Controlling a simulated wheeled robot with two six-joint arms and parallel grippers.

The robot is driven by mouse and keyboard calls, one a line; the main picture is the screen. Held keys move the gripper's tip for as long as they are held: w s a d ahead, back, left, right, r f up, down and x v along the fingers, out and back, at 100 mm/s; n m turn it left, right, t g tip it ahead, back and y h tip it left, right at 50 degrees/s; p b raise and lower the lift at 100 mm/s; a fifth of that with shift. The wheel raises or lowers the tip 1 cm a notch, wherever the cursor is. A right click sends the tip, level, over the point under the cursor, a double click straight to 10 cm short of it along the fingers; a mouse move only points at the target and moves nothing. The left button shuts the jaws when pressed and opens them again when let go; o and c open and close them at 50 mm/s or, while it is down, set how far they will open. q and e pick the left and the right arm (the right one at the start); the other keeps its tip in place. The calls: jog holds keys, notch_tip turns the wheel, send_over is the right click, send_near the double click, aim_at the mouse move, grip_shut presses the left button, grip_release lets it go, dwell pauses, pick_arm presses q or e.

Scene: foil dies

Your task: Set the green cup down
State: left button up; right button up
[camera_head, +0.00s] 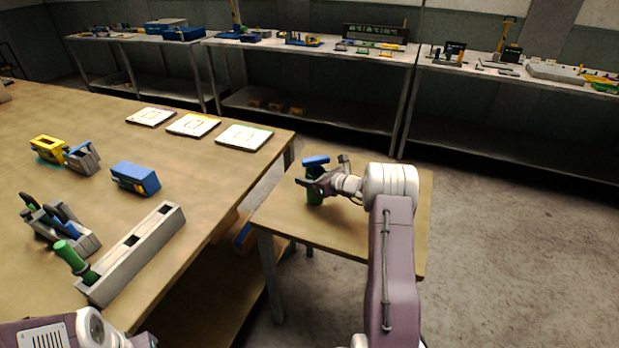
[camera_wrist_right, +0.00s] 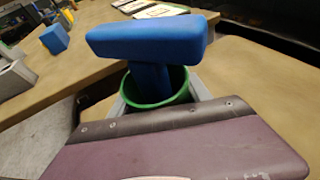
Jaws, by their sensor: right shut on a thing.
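The green cup (camera_head: 314,198) is at the small side table (camera_head: 341,235), near its left back part. A blue T-shaped thing (camera_head: 316,161) stands up out of it. My right gripper (camera_head: 315,183) is shut on the cup. In the right wrist view the cup's green rim (camera_wrist_right: 153,104) shows behind my gripper's body, with the blue top (camera_wrist_right: 148,38) above it. The cup looks upright. I cannot tell whether its base touches the tabletop. My left arm shows at the lower left corner, but its fingers are out of view.
The big workbench (camera_head: 60,110) on the left holds a long grey slotted block (camera_head: 140,250) with a green-handled tool, a blue box (camera_head: 135,178), a grey tool holder (camera_head: 75,240) and white cards (camera_head: 244,137). A gap separates it from the side table, whose front is clear.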

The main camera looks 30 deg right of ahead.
jog(key=o, duration=1.4)
jog(key=shift+s+r, duration=0.15)
jog(key=shift+r, duration=0.05)
jog(key=v, duration=1.2)
jog(key=s+a+f+n+g+y, duration=0.1)
jog(key=s+a+f+n+g, duration=0.2)
jog(key=a, duration=0.4)
jog(key=s+a+f+n+g+y, duration=0.1)
jog(key=s+a+n+g, duration=0.25)
jog(key=a+n, duration=0.25)
jog(key=s+a+f+n+g, duration=0.2)
jog(key=s+a+n+g, duration=0.15)
jog(key=a, duration=0.35)
jog(key=s+n+h, duration=0.2)
jog(key=s+n, duration=0.2)
jog(key=n, duration=0.2)
jog(key=s+a+f+n+g+h, duration=0.1)
jog(key=s+n+h, duration=0.1)
jog(key=s+n, duration=0.3)
jog(key=s+a+n+g+h, duration=0.1)
jog(key=s+n, duration=0.4)
jog(key=n, duration=0.4)
jog(key=shift+s+f+h, duration=0.25)
jog(key=shift+f+h, duration=0.05)
jog(key=shift+h, duration=0.1)
